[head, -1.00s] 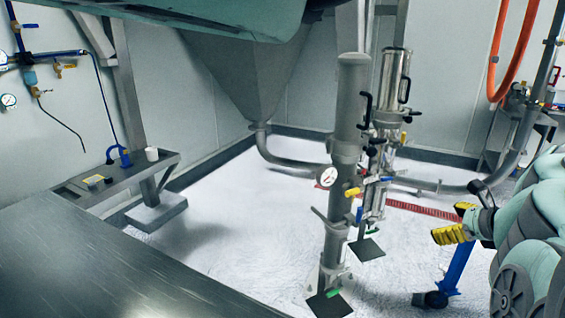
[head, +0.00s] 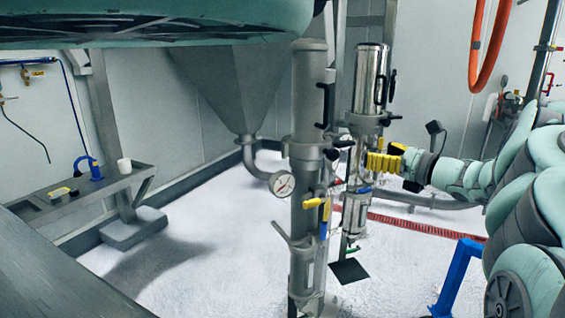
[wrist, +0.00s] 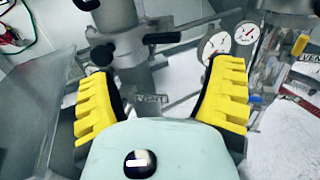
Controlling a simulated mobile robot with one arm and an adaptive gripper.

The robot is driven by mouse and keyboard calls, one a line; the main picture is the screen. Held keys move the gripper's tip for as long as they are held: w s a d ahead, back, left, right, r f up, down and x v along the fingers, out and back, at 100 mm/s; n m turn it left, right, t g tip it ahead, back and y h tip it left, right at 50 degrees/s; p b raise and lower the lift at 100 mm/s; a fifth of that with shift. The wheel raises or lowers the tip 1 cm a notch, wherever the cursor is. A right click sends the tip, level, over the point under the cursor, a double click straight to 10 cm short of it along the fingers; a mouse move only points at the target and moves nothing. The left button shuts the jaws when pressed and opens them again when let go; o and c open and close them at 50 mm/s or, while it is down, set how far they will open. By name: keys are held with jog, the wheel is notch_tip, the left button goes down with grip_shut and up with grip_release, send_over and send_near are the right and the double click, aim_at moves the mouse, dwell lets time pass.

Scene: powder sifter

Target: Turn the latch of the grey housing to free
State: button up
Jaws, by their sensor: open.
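The matte grey housing (head: 308,95) is an upright cylinder on a column in the middle of the head view. A black handle (head: 324,104) is on its right side, and a dark lever (head: 338,145) sticks out lower down. I cannot tell which is the latch, nor its setting. My gripper (head: 372,163) has yellow fingers and is to the right of the grey housing, near the polished housing's lower part in the picture. In the wrist view my gripper (wrist: 162,75) is open and empty, with a grey column (wrist: 132,68) and a black handle (wrist: 161,38) beyond the fingers.
A polished steel housing (head: 369,80) stands behind and right of the grey one. A pressure gauge (head: 282,184) and yellow valve handle (head: 314,203) project from the grey column. A steel table (head: 50,270) fills the lower left. A blue post (head: 458,275) stands lower right.

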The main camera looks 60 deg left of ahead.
aim_at(348, 145)
jog(key=a, duration=0.7)
jog(key=shift+s, duration=0.4)
jog(key=shift+a+f, duration=0.15)
jog(key=shift+a, duration=0.4)
jog(key=shift+s+a, duration=0.1)
jog(key=shift+a, duration=0.55)
jog(key=shift+d, duration=0.15)
jog(key=c, duration=1)
